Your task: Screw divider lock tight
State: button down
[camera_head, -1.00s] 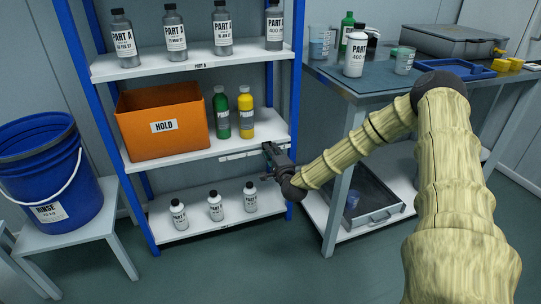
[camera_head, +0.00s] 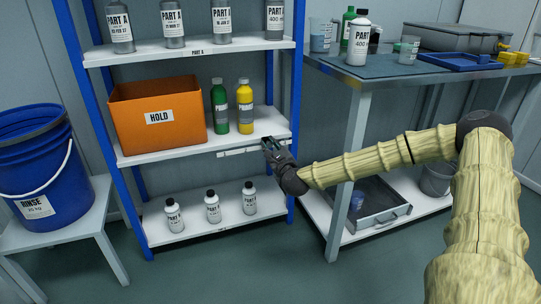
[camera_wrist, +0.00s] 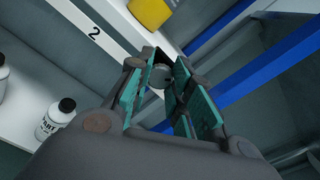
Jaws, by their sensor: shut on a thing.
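My gripper (camera_head: 271,146) is at the front right edge of the middle shelf (camera_head: 185,152), beside the blue upright. In the wrist view my gripper (camera_wrist: 160,88) has its teal-padded fingers on either side of a small round grey knob (camera_wrist: 157,75), which looks like the divider lock. The fingers are shut on it. The knob is partly hidden by the fingers, and how far it is turned cannot be told. In the head view the gripper hides it.
An orange HOLD box (camera_head: 158,115), a green bottle (camera_head: 219,106) and a yellow bottle (camera_head: 244,106) stand on the middle shelf. Small white bottles (camera_head: 212,206) stand below. A blue upright (camera_head: 296,80) is close to the gripper. A workbench (camera_head: 365,78) stands at right.

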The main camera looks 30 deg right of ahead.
jog(key=m+b, duration=0.2)
jog(key=b, duration=0.1)
jog(key=m+b, duration=0.5)
jog(key=b, duration=0.1)
jog(key=shift+a+f+m, duration=0.1)
jog(key=shift+f+m, duration=0.2)
dwell(0.3)
jog(key=c, duration=1.2)
grip_release()
jog(key=shift+c, duration=0.2)
jog(key=shift+r, duration=0.15)
jog(key=shift+s, duration=0.1)
jog(key=v, duration=1.1)
jog(key=shift+s, duration=0.4)
